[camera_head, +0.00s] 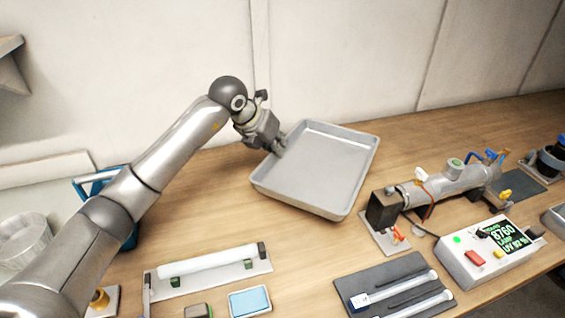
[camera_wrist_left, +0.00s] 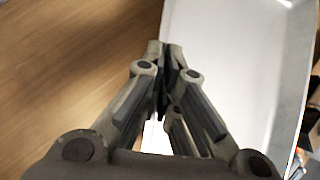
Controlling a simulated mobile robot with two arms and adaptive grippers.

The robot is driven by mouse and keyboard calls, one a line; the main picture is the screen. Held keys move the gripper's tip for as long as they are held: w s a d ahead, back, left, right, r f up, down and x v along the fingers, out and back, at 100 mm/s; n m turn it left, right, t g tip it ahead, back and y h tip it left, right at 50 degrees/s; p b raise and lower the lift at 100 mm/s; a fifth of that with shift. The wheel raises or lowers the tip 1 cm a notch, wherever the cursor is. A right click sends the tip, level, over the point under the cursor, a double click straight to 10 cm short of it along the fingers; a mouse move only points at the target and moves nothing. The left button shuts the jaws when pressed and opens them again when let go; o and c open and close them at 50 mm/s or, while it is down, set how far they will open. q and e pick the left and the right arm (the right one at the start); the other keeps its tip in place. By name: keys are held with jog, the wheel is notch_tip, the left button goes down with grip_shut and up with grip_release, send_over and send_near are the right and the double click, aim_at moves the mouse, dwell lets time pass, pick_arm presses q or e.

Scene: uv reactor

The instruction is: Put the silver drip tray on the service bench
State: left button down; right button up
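The silver drip tray (camera_head: 318,165) is a shallow, empty rectangular pan over the back middle of the wooden service bench (camera_head: 225,215). I cannot tell whether its underside touches the wood all round. My left gripper (camera_head: 278,150) is at the tray's left rim. In the left wrist view the fingers (camera_wrist_left: 165,62) are closed together at the edge of the tray (camera_wrist_left: 240,60), pinching its rim; the fingertips partly hide the contact. My right gripper is not in view.
A metal reactor cylinder (camera_head: 455,182) and a control box (camera_head: 490,250) stand to the right. A dark mat (camera_head: 365,283) with tubes lies in front, a white lamp tube (camera_head: 210,262) on a plate front left.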

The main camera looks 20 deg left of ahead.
aim_at(277, 160)
pick_arm(q)
jog(key=shift+f+p, duration=0.35)
jog(key=shift+f, duration=2.1)
jog(key=c, duration=2.2)
grip_release()
jog(key=shift+f, duration=0.15)
jog(key=o, duration=0.6)
jog(key=shift+c, duration=0.2)
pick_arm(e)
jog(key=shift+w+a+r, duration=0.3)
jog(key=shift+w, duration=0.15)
